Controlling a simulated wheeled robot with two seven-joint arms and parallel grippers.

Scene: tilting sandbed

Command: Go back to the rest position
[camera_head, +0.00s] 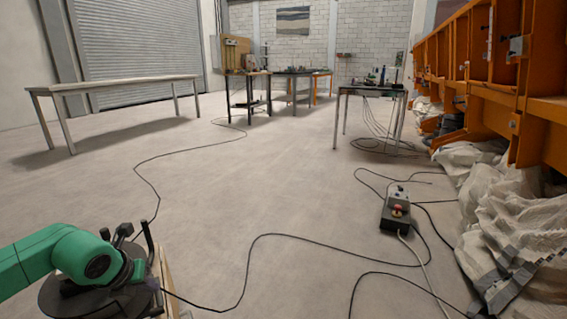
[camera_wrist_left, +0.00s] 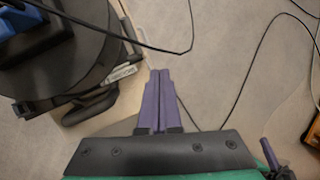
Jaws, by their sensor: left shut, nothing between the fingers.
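My left gripper (camera_head: 152,284) is at the lower left of the head view, at the end of my green arm. A dark round object (camera_head: 75,299) is low beside and partly behind the arm; a dark round object with a blue part (camera_wrist_left: 62,45) also fills the upper left of the wrist view. My right gripper is in neither view.
A long pale table (camera_head: 115,85) stands at the left, a small table (camera_head: 370,91) at the back right. An orange frame (camera_head: 480,60) with white sacks (camera_head: 500,205) lines the right side. A control box (camera_head: 396,210) and black cables lie on the floor. The middle floor is mostly clear.

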